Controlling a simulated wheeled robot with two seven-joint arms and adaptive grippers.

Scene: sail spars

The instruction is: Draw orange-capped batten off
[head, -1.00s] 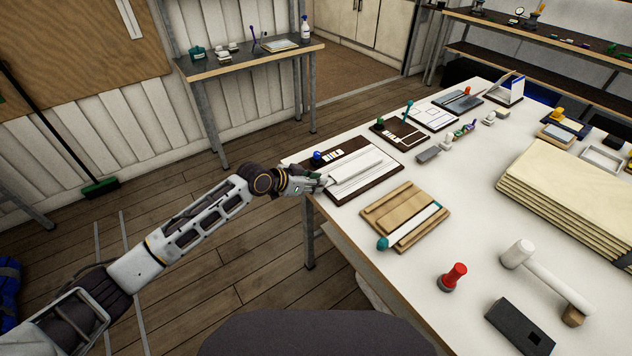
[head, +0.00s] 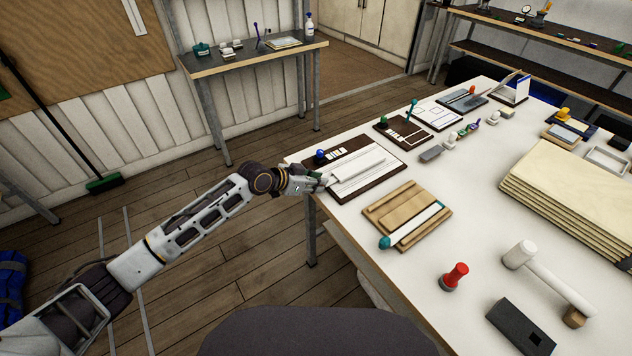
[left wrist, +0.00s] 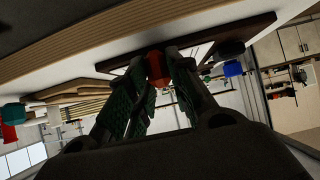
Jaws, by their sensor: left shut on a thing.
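The batten (head: 362,170) is a pale strip lying along a white panel on a dark-edged board (head: 386,185) at the table's near left corner. My left gripper (head: 325,181) is at the board's left edge, at the near end of the batten. In the left wrist view, its green-padded fingers (left wrist: 157,80) are shut on the orange-red cap (left wrist: 156,66). The cap is hidden in the head view. A blue knob (head: 320,154) stands on the board's far left corner; it also shows in the left wrist view (left wrist: 232,68). My right gripper is not in view.
A brown wooden board (head: 398,222) with a teal-capped strip lies just nearer on the table. A red-handled stamp (head: 456,275), a mallet (head: 524,256) and a dark block (head: 520,325) lie at the front right. Open floor lies left of the table edge.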

